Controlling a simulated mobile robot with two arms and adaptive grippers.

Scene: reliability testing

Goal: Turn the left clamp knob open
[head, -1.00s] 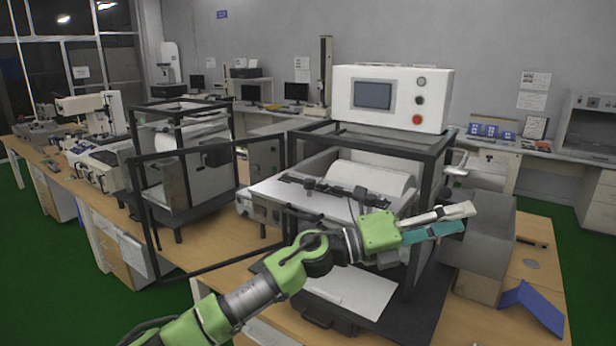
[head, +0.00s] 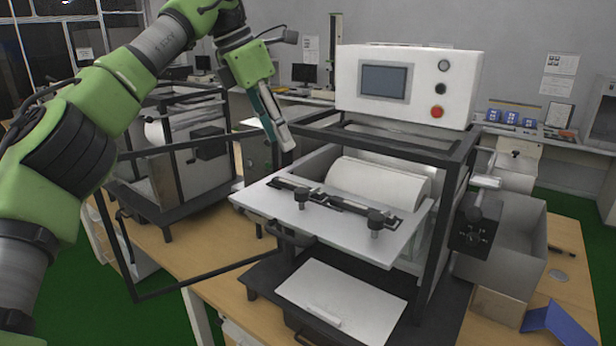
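The left clamp knob (head: 302,196) is a small black knob standing up on the black clamp bar at the front of the white plate (head: 270,202). A matching right clamp knob (head: 377,220) stands further right on the same bar. My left gripper (head: 285,142), with teal and whitish fingers pointing down, hangs above and behind the left knob, apart from it. Its fingers overlap in this view, so the gap between them cannot be judged. Nothing shows held in it. My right gripper is not in view.
A white control box (head: 405,85) with a screen and red button tops the black-framed machine. A white roller (head: 380,185) lies behind the plate. An open black-framed door (head: 128,245) stands out at left. A grey bin (head: 510,245) is at right.

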